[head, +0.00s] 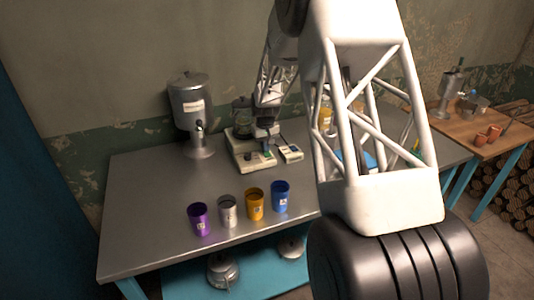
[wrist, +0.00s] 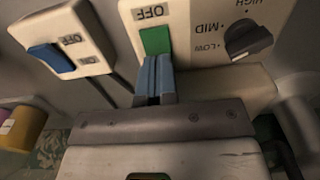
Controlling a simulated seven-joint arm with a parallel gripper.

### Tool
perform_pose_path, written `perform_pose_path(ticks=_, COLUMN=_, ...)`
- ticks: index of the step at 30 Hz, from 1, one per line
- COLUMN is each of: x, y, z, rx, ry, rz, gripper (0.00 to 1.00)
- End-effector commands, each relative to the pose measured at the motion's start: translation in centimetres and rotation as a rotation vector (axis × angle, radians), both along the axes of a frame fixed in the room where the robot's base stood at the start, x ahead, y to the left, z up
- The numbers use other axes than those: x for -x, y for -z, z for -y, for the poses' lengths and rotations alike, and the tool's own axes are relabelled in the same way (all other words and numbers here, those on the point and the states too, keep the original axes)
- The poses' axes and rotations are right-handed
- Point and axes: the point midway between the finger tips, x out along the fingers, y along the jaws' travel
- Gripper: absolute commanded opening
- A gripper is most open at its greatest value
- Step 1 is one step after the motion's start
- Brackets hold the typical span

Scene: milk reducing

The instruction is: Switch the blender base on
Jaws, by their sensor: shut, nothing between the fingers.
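The blender base (head: 252,162) is a cream box on the grey table, with the blender jar (head: 242,117) behind my gripper in the head view. My gripper (wrist: 154,80) is shut and empty. Its blue-grey fingertips are at the lower edge of the green switch; I cannot tell whether they touch it. In the head view my gripper (head: 267,146) is over the base's front.
A cream box (wrist: 65,45) with a blue switch (wrist: 50,57) and OFF labels lies beside the base. Purple (head: 199,219), silver (head: 227,212), yellow (head: 255,204) and blue (head: 280,196) cups stand in front. A metal dispenser (head: 191,108) stands behind. The table's left is clear.

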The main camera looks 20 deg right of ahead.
Motion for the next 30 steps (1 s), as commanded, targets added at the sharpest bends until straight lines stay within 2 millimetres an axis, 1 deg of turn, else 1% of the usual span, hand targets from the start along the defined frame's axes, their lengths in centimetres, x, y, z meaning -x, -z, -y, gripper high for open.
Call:
perform_pose_path(ticks=12, x=0.0, y=0.5, z=0.0, rx=0.000, ry=0.000, rz=-0.001, gripper=0.00)
perform_pose_path(ticks=17, x=0.0, y=0.4, z=0.0, rx=0.000, ry=0.000, rz=-0.001, gripper=0.00)
perform_pose_path(ticks=23, x=0.0, y=-0.5, z=0.0, rx=0.000, ry=0.000, rz=0.001, gripper=0.00)
perform_pose_path(ticks=30, x=0.0, y=-1.8, z=0.0, rx=0.000, ry=0.000, rz=0.000, gripper=0.00)
